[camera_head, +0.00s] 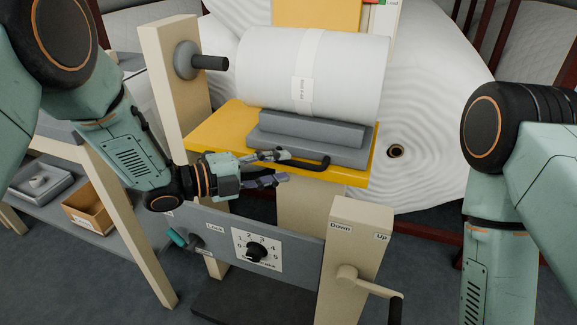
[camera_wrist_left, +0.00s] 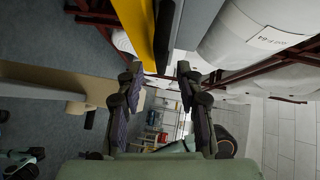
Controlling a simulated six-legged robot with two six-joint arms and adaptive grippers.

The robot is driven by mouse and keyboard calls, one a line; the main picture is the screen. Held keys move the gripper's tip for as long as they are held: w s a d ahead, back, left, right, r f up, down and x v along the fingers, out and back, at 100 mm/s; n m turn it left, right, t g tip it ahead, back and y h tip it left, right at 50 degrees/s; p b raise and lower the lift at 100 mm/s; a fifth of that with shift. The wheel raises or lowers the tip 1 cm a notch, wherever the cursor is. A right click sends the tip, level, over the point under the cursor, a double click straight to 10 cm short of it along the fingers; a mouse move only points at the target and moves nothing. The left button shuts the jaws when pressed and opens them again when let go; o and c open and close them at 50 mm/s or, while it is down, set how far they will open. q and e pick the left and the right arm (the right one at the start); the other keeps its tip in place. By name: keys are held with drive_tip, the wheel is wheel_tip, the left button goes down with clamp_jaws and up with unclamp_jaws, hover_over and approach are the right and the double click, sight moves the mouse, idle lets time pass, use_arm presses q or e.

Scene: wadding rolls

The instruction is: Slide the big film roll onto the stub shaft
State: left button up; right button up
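The big white film roll (camera_head: 345,75), with a paper band and label, lies on a grey cradle (camera_head: 345,155) on a yellow platform (camera_head: 215,130). The dark stub shaft (camera_head: 210,63) sticks out from a grey flange on a beige post. Its tip points at the roll's left end, with a small gap in the picture. A black handle (camera_head: 318,164) is on the cradle's front. My left gripper (camera_head: 286,166) is open by the handle's left end; I cannot tell whether they touch. Its spread fingers show in the left wrist view (camera_wrist_left: 160,75). My right gripper is out of view.
Below the platform is a grey panel with a numbered dial (camera_head: 257,251) and a teal-tipped lever (camera_head: 178,238). A crank (camera_head: 370,287) sits on the front beige post (camera_head: 352,225). Large white rolls (camera_head: 430,90) stand behind. A cardboard box (camera_head: 88,208) lies on a left shelf.

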sight(291, 164)
use_arm(q)
drive_tip(key=x, duration=0.2)
drive_tip(key=shift+w+d, duration=0.1)
drive_tip(key=shift+d, duration=0.25)
drive_tip(key=shift+w+d, duration=0.15)
drive_tip(key=shift+c, duration=0.7)
clamp_jaws()
